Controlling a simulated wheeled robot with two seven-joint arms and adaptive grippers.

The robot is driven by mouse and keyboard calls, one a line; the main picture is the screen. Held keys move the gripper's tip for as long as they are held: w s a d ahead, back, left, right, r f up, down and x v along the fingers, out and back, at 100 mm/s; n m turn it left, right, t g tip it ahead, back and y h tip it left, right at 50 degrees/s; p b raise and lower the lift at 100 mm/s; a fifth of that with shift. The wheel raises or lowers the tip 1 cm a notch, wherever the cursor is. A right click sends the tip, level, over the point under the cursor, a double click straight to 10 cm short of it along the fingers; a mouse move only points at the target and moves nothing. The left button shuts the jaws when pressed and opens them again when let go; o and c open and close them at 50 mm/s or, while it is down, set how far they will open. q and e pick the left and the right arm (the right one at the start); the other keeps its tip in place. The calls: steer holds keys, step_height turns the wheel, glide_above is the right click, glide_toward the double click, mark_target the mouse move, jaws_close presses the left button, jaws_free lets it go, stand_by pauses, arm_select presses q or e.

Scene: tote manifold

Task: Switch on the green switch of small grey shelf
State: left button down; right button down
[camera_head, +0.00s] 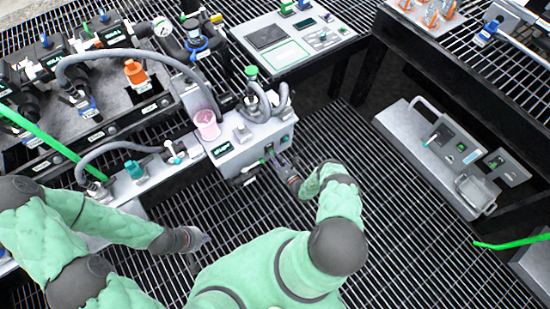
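A small grey shelf-like unit (236,140) stands at the centre, with a dark display and hoses on top. Small green parts show on its front face, one of them a green switch-like part (285,138). My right gripper (272,160) reaches up to this front face, with its fingertips close to the green parts. Contact cannot be made out, and the fingers partly hide the face there. My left gripper (203,239) hangs low over the floor grating, apart from the unit. Both grippers are too small to tell open from shut.
A pink cup-like part (207,124) sits on the unit's left side. A pipe manifold with an orange valve (135,72) is at upper left. A white control panel (292,42) stands behind. A grey panel shelf (440,150) with handles is at right. The grating between is clear.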

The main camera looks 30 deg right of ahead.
mark_target(272, 151)
steer(key=shift+d, duration=0.15)
step_height(272, 151, up, 4)
steer(key=g+p, duration=0.2)
steer(key=p, duration=0.1)
steer(key=g+p, duration=0.2)
steer(key=p, duration=0.1)
steer(key=g+p, duration=0.2)
steer(key=p, duration=0.1)
steer(key=shift+w+d+f+g+h, duration=0.1)
steer(key=shift+w+f+g+h, duration=0.05)
steer(key=shift+f+g+h, duration=0.2)
steer(key=shift+w+r+g+p, duration=0.1)
steer(key=shift+r+g+p, duration=0.15)
steer(key=shift+g+p, duration=0.4)
steer(key=shift+w+r+g+p, duration=0.1)
steer(key=shift+r+g+p, duration=0.1)
steer(key=shift+g+p, duration=0.4)
steer(key=shift+w+g+p, duration=0.1)
steer(key=shift+g+p, duration=0.2)
steer(key=shift+g, duration=0.2)
steer(key=shift+d, duration=0.1)
steer(key=shift+h, duration=0.25)
steer(key=c, duration=1.2)
jaws_free()
steer(key=shift+o, duration=0.2)
